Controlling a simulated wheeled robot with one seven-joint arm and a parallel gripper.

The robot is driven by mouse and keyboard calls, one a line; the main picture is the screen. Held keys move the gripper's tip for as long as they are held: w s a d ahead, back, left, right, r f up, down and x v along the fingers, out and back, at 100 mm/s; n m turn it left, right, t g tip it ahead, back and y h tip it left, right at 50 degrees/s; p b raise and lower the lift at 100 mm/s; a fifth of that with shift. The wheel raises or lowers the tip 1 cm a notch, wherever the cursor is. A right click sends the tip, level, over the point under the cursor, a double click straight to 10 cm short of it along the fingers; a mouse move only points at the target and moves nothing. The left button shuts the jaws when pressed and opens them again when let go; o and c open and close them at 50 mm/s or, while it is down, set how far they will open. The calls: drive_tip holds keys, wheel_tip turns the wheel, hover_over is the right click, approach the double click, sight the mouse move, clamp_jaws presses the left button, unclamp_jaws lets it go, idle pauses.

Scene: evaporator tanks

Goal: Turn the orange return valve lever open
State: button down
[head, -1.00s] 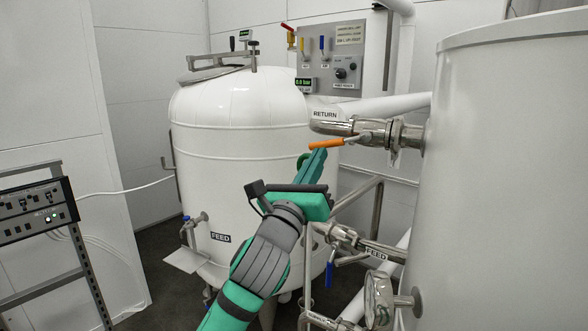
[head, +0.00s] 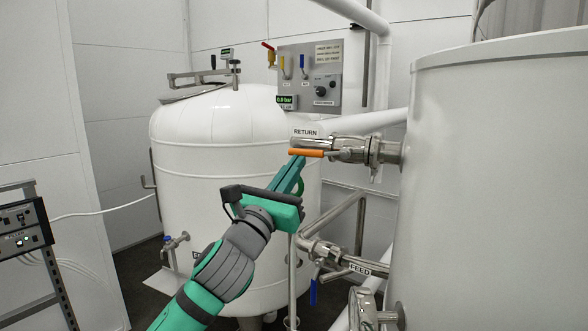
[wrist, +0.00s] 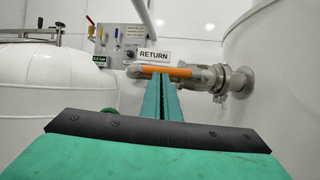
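The orange return valve lever (head: 306,153) lies nearly level just below the steel return pipe (head: 345,146), under the RETURN label (head: 305,132). In the wrist view the lever (wrist: 165,71) runs left to right across the ends of my fingers. My gripper (head: 298,160) points up at the lever from below, its fingertips at or very near the lever's left part; I cannot tell whether they touch. The fingers (wrist: 164,80) lie side by side with only a thin dark line between them, and no held object shows.
A large white tank (head: 480,200) fills the right side, and another (head: 225,150) stands behind my arm. A FEED valve with a blue lever (head: 313,291) sits below right of my gripper. A control panel (head: 325,75) is behind. A rack (head: 25,235) stands left.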

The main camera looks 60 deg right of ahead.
drive_tip(key=shift+f, duration=0.1)
drive_tip(key=d+f+v, duration=0.1)
drive_tip(key=f+v, duration=0.1)
drive_tip(key=v, duration=1)
drive_tip(key=shift+s+a+f, duration=0.2)
drive_tip(key=shift+a+f, duration=0.15)
